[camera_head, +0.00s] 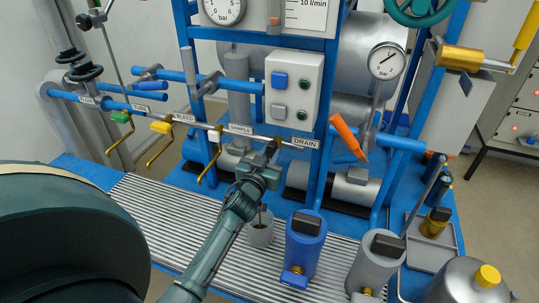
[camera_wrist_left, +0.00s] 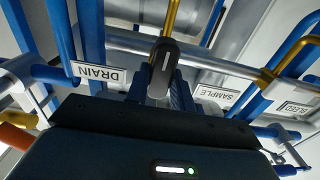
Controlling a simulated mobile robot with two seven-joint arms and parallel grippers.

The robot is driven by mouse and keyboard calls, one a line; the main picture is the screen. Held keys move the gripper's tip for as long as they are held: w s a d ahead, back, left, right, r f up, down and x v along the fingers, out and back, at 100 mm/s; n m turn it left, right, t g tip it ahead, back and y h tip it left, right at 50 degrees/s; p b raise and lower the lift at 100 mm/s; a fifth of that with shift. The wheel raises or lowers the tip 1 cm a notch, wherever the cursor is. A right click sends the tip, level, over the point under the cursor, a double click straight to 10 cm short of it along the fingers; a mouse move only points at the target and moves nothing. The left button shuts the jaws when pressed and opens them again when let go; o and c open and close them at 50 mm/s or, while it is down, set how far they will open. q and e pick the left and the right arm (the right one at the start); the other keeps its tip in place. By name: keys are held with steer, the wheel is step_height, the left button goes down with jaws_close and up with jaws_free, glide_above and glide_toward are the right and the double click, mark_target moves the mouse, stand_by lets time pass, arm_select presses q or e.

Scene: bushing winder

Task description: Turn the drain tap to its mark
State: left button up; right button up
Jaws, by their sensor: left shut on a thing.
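The drain tap sits on the horizontal pipe beside its white DRAIN label (camera_head: 305,143). Its dark lever (camera_head: 272,147) is mostly covered by my left gripper (camera_head: 266,163). In the left wrist view the black lever (camera_wrist_left: 163,62) stands between the two fingers of my left gripper (camera_wrist_left: 160,92), which is shut on it. The DRAIN label (camera_wrist_left: 95,74) reads upside down there. I cannot make out the tap's mark. My right gripper is in neither view.
The sample tap's yellow lever (camera_head: 212,160) hangs close on the left, under the SAMPLE label (camera_head: 241,130). A grey cup (camera_head: 261,230) stands below the drain. A blue canister (camera_head: 305,240) and a grey canister (camera_head: 375,262) stand to its right. An orange lever (camera_head: 346,136) slants nearby.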

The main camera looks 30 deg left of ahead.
arm_select(q)
steer(key=shift+m, duration=0.3)
steer(key=m, duration=0.4)
steer(key=shift+d+f+m, duration=0.1)
steer(key=shift+d+m, duration=0.05)
steer(key=shift+m, duration=0.25)
steer(key=m, duration=0.4)
steer(key=shift+d+f+m+b, duration=0.1)
steer(key=shift+d+m+b, duration=0.05)
steer(key=shift+m+b, duration=0.2)
steer(key=m, duration=0.7)
steer(key=shift+f+m+b, duration=0.2)
steer(key=shift+m+b, duration=0.05)
steer(key=shift+b, duration=0.1)
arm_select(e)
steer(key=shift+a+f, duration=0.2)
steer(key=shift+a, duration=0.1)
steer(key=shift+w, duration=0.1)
arm_select(q)
steer(key=shift+m, duration=0.3)
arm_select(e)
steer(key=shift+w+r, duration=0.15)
arm_select(q)
steer(key=o, duration=1)
